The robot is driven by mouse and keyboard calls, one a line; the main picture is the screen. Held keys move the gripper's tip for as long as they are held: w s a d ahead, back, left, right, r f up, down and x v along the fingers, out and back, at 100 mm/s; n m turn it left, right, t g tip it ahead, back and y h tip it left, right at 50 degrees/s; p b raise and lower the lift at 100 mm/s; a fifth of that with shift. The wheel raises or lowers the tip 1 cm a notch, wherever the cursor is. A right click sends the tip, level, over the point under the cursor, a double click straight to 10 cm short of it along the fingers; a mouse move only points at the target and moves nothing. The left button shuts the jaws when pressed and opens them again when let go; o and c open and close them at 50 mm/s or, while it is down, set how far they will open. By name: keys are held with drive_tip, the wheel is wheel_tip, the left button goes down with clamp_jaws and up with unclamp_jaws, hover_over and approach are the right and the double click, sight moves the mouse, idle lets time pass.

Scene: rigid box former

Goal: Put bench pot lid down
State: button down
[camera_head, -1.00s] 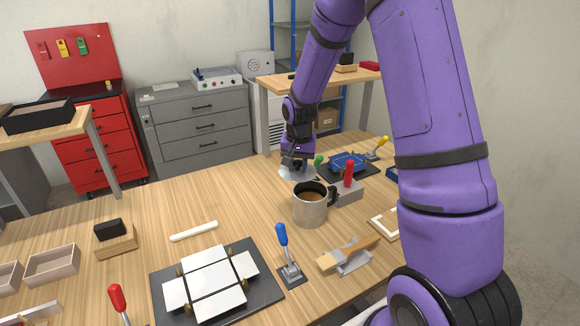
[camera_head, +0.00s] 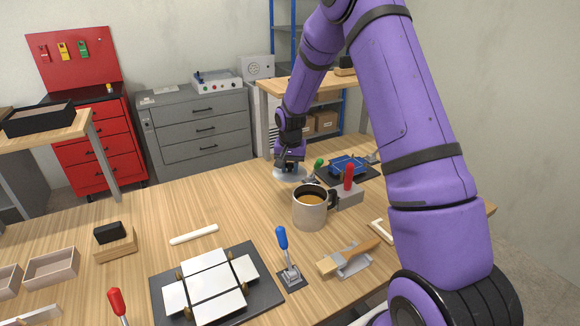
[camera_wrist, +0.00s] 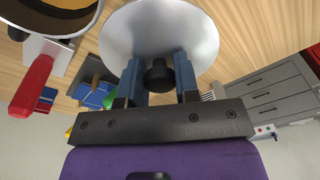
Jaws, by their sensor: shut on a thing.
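The pot lid is a round, pale metal disc with a black knob. In the wrist view the lid (camera_wrist: 150,28) fills the upper middle, and my gripper (camera_wrist: 158,78) is shut on its knob (camera_wrist: 158,75). In the head view the lid (camera_head: 288,174) shows beneath my gripper (camera_head: 290,160) at the far side of the bench. It is behind the metal pot (camera_head: 309,210), which is open and has brown contents. The lid is low over the bench top; I cannot tell whether it touches.
A red-handled block (camera_head: 349,180) stands right of the pot, and a blue piece on a dark mat (camera_head: 350,166) lies beyond. A blue-handled clamp (camera_head: 286,255) and a box-forming plate (camera_head: 212,282) are nearer. Bench (camera_head: 235,190) left of the lid is clear.

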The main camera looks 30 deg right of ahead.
drive_tip(key=shift+f, duration=0.6)
drive_tip(key=c, duration=0.8)
unclamp_jaws()
drive_tip(key=shift+c, duration=0.2)
drive_tip(key=shift+r, duration=0.1)
